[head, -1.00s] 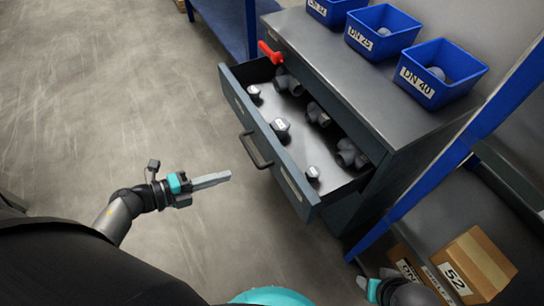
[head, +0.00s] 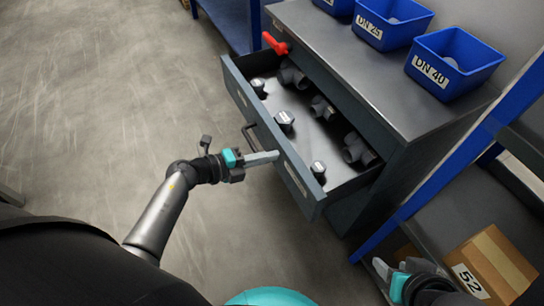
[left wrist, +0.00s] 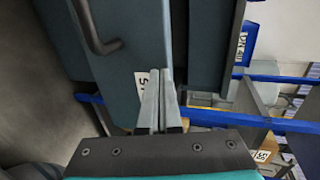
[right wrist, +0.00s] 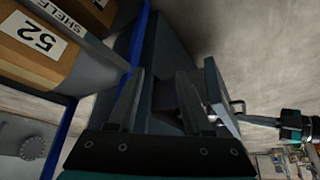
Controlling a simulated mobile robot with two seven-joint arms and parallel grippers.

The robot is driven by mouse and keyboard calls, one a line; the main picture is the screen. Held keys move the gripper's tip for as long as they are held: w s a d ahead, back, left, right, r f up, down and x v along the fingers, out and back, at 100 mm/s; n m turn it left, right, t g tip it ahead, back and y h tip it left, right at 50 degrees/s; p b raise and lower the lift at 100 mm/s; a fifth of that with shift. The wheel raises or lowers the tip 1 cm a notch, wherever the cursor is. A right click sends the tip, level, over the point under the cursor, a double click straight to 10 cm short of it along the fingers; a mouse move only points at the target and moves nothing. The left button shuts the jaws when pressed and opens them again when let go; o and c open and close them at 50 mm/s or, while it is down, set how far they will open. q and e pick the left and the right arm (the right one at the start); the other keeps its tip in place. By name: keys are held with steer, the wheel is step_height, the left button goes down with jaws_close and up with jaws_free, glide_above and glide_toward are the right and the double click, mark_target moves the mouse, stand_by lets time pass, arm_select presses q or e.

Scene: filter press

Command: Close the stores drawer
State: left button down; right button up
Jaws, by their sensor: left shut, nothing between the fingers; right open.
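The stores drawer (head: 270,135) stands pulled out of the grey cabinet (head: 345,70), with grey pipe fittings inside. Its bar handle (head: 250,137) is on the front panel, and also shows in the left wrist view (left wrist: 97,30). My left gripper (head: 277,156) is shut and empty. Its tips are at the drawer front, just right of the handle; I cannot tell whether they touch. The left wrist view shows the shut fingers (left wrist: 157,76) before the front panel and its white label. My right gripper (head: 384,268) is open and empty at the lower right, by the shelf; its parted fingers show in the right wrist view (right wrist: 158,90).
Blue bins (head: 455,65) stand on the cabinet top. A red handle (head: 274,43) sticks out at the drawer's far end. A blue-post shelf (head: 445,155) with a box marked 52 (head: 490,265) is at the right. The floor left of the drawer is clear.

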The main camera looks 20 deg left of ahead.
arm_select(q)
steer(key=shift+w+d, duration=0.4)
steer(key=shift+w, duration=0.05)
arm_select(e)
steer(key=shift+w+a+f+t, duration=0.1)
steer(key=shift+w+a+t, duration=0.2)
steer(key=shift+w+a, duration=0.2)
